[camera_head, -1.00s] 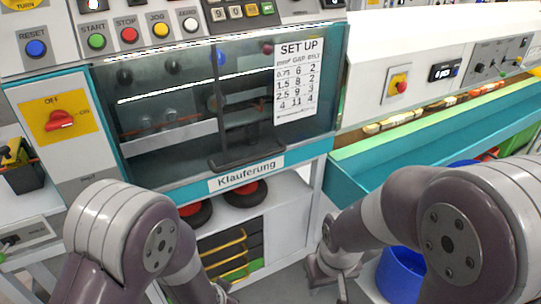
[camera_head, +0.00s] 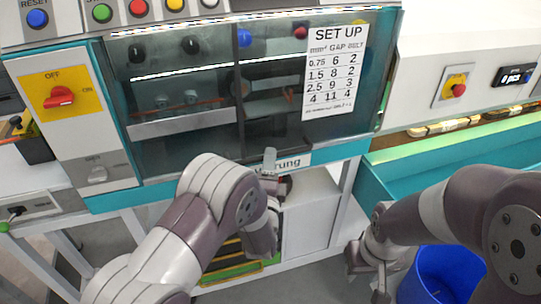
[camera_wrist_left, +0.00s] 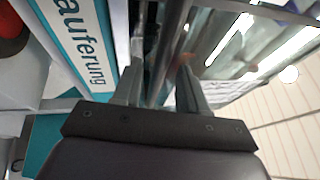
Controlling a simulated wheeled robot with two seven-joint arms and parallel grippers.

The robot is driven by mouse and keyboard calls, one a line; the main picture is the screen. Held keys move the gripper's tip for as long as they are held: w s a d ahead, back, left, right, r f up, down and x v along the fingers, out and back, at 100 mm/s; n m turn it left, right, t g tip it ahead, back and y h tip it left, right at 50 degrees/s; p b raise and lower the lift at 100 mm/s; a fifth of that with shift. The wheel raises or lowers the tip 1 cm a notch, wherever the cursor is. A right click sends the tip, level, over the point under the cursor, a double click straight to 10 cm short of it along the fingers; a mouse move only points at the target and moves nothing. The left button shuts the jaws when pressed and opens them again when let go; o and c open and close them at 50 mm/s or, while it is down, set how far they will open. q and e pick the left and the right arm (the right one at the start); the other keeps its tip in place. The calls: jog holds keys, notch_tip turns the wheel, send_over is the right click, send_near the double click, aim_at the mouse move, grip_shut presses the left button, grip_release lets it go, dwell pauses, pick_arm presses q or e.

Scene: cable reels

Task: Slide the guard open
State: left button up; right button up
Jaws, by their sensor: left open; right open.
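The guard (camera_head: 285,80) is a dark see-through panel across the machine's front window, with a vertical edge left of the set-up sheet. It covers the right part of the window. My left gripper (camera_head: 272,165) is at the guard's lower edge, in front of the printed label, and hides the handle area there. In the left wrist view its open fingers (camera_wrist_left: 165,85) stand on either side of a dark bar, likely the guard's handle; I cannot tell whether they touch it. My right gripper (camera_head: 380,285) hangs low at the right, open and empty, away from the guard.
A blue bin (camera_head: 440,275) stands below, beside my right arm. A teal trough (camera_head: 460,155) runs along the right. The red switch (camera_head: 60,97) on its yellow plate and a row of buttons (camera_head: 138,8) are on the machine's panel.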

pick_arm(q)
jog(key=shift+x, duration=1.15)
jog(key=shift+s, duration=0.1)
grip_shut()
notch_tip(320, 180, up, 37)
jog(key=p, duration=2.1)
jog(key=shift+r, duration=0.25)
grip_release()
jog(key=shift+f, duration=0.1)
